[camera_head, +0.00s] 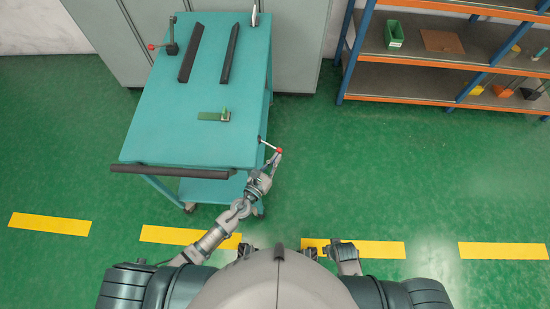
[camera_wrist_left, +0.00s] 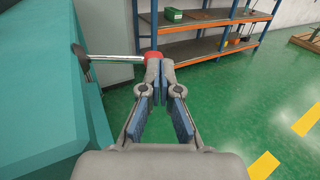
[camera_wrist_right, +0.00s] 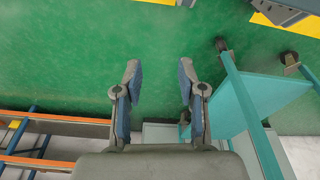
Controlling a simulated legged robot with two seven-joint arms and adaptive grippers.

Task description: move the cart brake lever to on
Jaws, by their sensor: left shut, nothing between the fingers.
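The teal cart (camera_head: 165,140) stands left of centre in the head view. A lever with a thin metal rod and a red knob (camera_head: 279,150) sticks out from its right side near the front corner. The same lever (camera_wrist_left: 115,58) shows in the left wrist view, rod across and red knob at its right end. My left gripper (camera_head: 276,160) is shut and empty, its fingertips (camera_wrist_left: 160,68) at the red knob; whether they touch it, I cannot tell. My right gripper (camera_wrist_right: 159,72) is open and empty, over the floor. No on or off marking is readable.
On the cart lie two dark bars (camera_head: 190,52) and a green piece (camera_head: 213,116). A second red-knobbed lever (camera_head: 171,45) stands at its back left. The cart's dark handle (camera_head: 170,171) runs along the front. Shelves (camera_head: 430,80) stand back right. Green floor right of the cart is clear.

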